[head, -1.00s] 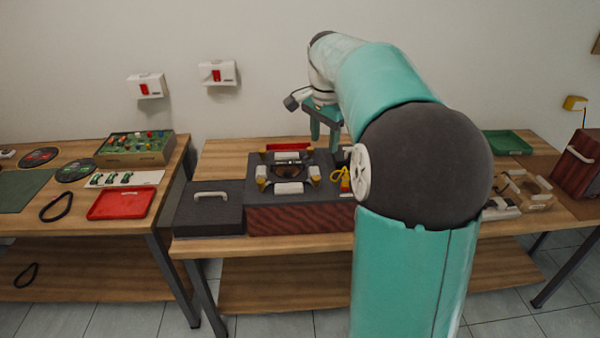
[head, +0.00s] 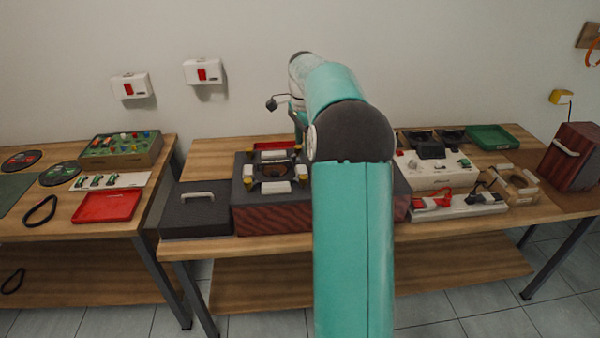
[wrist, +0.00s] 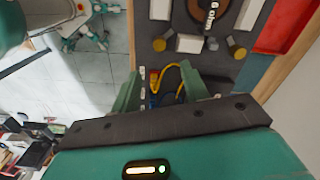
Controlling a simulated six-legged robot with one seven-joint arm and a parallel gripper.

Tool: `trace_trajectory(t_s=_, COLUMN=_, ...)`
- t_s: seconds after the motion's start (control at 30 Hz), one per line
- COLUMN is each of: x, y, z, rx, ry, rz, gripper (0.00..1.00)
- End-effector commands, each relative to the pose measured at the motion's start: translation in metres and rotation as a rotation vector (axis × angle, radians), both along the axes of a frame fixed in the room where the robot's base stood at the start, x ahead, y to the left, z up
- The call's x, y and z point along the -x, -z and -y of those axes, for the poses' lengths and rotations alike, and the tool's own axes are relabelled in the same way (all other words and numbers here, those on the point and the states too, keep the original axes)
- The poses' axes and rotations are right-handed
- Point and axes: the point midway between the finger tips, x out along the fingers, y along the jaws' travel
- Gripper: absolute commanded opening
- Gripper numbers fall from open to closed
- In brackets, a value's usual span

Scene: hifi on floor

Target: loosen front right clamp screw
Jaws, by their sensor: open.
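The dark fixture block (head: 340,216) with a reddish-brown ribbed front stands on the middle bench, partly behind my arm. White clamp pads surround its round opening, with yellow-topped corner screws. The front right clamp screw (head: 302,180) is close beside my arm in the head view. In the wrist view I take the left yellow-topped knob (wrist: 159,45) to be this screw. My gripper (wrist: 160,76) is open and apart from it, with the knob beyond the fingertips. A yellow looped item (wrist: 182,78) appears between the fingers, not visibly gripped. My arm hides the fingers in the head view.
A dark lidded box (head: 195,212) adjoins the fixture on the left. A red bar (head: 273,146) lies behind it. White equipment (head: 435,172) and a green tray (head: 500,137) are to the right. A red tray (head: 108,206) lies on the left bench.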

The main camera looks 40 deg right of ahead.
Motion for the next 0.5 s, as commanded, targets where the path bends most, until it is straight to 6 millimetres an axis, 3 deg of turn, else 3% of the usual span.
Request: trace_trajectory(t_s=0.5, x=-0.001, y=0.097, z=-0.001, rx=0.0, ry=-0.003, rz=-0.001, gripper=0.45)
